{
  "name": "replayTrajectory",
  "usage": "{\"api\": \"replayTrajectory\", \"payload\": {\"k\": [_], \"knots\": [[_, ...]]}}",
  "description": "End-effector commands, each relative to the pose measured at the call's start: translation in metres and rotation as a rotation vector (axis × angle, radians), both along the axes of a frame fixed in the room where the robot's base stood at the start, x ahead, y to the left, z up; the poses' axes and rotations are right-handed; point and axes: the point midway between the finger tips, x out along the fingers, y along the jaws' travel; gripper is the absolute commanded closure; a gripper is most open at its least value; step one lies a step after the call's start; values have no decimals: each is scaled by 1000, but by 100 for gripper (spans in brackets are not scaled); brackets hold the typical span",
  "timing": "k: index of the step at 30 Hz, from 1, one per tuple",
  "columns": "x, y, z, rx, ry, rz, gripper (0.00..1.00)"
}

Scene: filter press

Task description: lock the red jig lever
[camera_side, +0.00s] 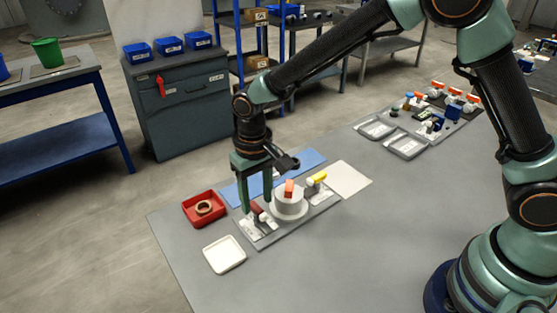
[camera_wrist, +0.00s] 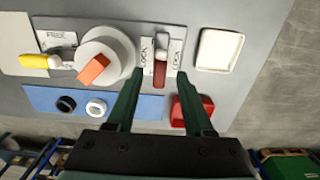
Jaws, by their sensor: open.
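The red jig lever (camera_side: 257,209) is a small dark red handle on a white labelled base at the near left end of the grey fixture plate. In the wrist view the lever (camera_wrist: 160,72) points down the picture, with a LOCK label on each side. My gripper (camera_side: 256,205) is over this end of the plate, pointing down. In the wrist view its open fingers (camera_wrist: 160,78) lie either side of the lever's handle, with a gap on both sides. I cannot tell how far the fingertips are above the base.
A grey drum (camera_side: 290,207) with an orange block (camera_side: 289,187) stands close beside the lever. A yellow lever (camera_side: 318,177) is beyond it. A red tray (camera_side: 190,217) with a tan ring, a white tray (camera_side: 224,256) and a blue mat (camera_side: 305,160) lie around. The bench front is clear.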

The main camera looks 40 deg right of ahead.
Motion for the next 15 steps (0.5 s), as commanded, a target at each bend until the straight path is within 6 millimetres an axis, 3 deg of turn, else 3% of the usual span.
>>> {"api": "replayTrajectory", "payload": {"k": [6, 15], "knots": [[0, 0, -17, 0, 1, 0, 48], [0, 0, -18, 0, -1, 0, 48]]}}
